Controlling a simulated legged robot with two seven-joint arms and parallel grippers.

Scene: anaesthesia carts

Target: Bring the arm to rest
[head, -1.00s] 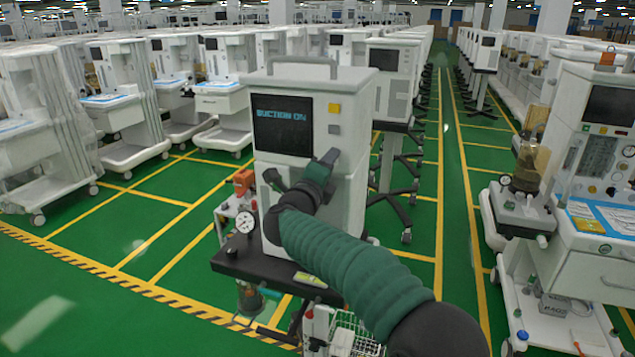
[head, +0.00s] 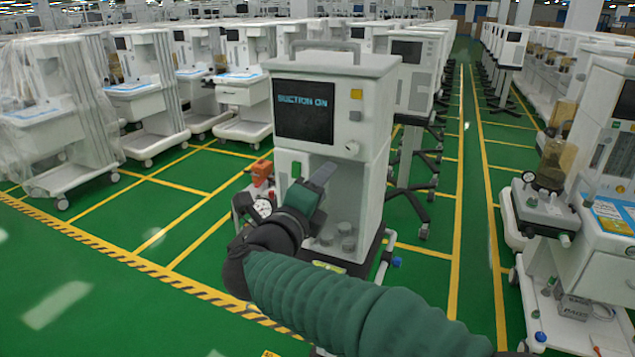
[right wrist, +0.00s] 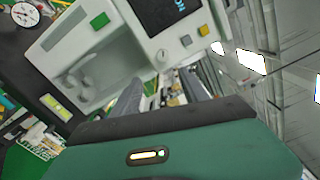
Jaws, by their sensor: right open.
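The white suction unit (head: 376,90) stands upright in the middle of the head view, its dark screen (head: 304,111) reading "SUCTION ON". A yellow button (head: 356,94), a grey knob (head: 351,149) and a green button (head: 296,168) are on its front. My right arm, in a green ribbed sleeve, reaches up from the lower right. My right gripper (head: 322,177) is in front of the unit's lower front. In the right wrist view its fingers (right wrist: 160,98) are apart with nothing between them, and the green button (right wrist: 100,20) is beyond them. My left gripper is out of view.
A pressure gauge (head: 262,208) and an orange item (head: 261,170) are left of the unit. An anaesthesia cart (head: 610,150) stands at the right, with rows of machines behind. Green floor with yellow lines is free at the left.

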